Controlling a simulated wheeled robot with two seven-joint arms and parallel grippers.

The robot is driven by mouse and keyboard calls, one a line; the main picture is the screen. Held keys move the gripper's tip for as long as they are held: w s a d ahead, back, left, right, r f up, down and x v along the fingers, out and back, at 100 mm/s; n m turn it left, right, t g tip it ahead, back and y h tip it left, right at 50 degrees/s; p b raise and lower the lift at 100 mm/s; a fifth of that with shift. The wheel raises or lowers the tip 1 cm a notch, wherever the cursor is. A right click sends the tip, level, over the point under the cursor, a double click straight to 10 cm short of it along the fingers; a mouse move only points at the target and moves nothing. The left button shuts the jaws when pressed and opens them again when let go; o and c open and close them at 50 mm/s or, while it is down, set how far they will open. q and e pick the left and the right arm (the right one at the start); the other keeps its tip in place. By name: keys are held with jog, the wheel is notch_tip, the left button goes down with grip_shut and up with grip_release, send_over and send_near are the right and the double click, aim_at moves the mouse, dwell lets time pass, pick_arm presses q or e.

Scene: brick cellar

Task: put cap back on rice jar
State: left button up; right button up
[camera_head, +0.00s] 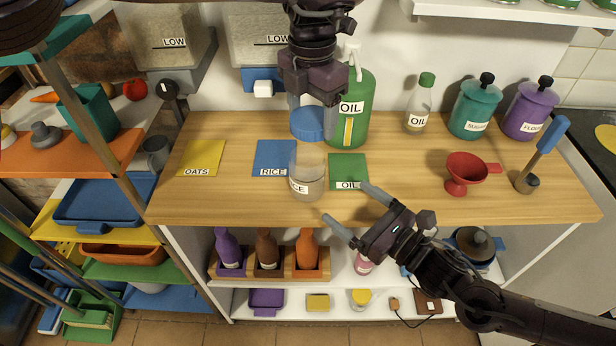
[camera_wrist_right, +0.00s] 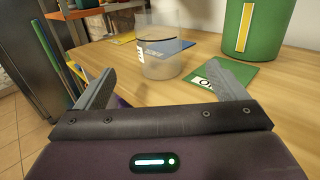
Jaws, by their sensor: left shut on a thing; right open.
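The rice jar (camera_head: 308,182) is a clear upright jar with a white label. It stands on the wooden counter just in front of the blue RICE mat and left of the green OIL mat. It also shows in the right wrist view (camera_wrist_right: 158,60), beyond my right fingers. The blue cap (camera_head: 308,124) is held by my left gripper (camera_head: 309,108), above and slightly behind the jar's mouth in the picture. My right gripper (camera_head: 350,212) is open and empty at the counter's front edge, in front of and to the right of the jar, apart from it.
Blue RICE mat (camera_head: 272,157), yellow OATS mat (camera_head: 201,158) and green OIL mat (camera_head: 348,168) lie on the counter (camera_head: 400,190). A tall green OIL dispenser (camera_head: 358,105) stands behind the jar. A red funnel (camera_head: 466,172) is to the right, with bare wood before it.

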aim_at(297, 165)
pick_arm(q)
jog(key=shift+w+a+f, duration=0.25)
jog(key=shift+w+a, duration=0.15)
jog(key=shift+a, duration=0.15)
pick_arm(e)
jog(key=x, duration=0.2)
jog(key=shift+w+a, duration=0.2)
jog(key=shift+a, duration=0.1)
pick_arm(q)
jog(key=shift+d, duration=0.1)
pick_arm(e)
jog(key=x, duration=0.9)
jog(key=shift+w+a+f, duration=0.15)
pick_arm(q)
jog(key=shift+s+r, duration=0.1)
pick_arm(e)
jog(key=shift+w+a, duration=0.2)
jog(key=c, duration=1.5)
pick_arm(q)
jog(key=shift+f, duration=2.5)
pick_arm(e)
jog(key=shift+o, duration=0.2)
pick_arm(q)
jog(key=shift+f, duration=0.1)
jog(key=shift+d+f, duration=0.1)
jog(key=shift+f, duration=0.7)
jog(key=shift+f, duration=0.55)
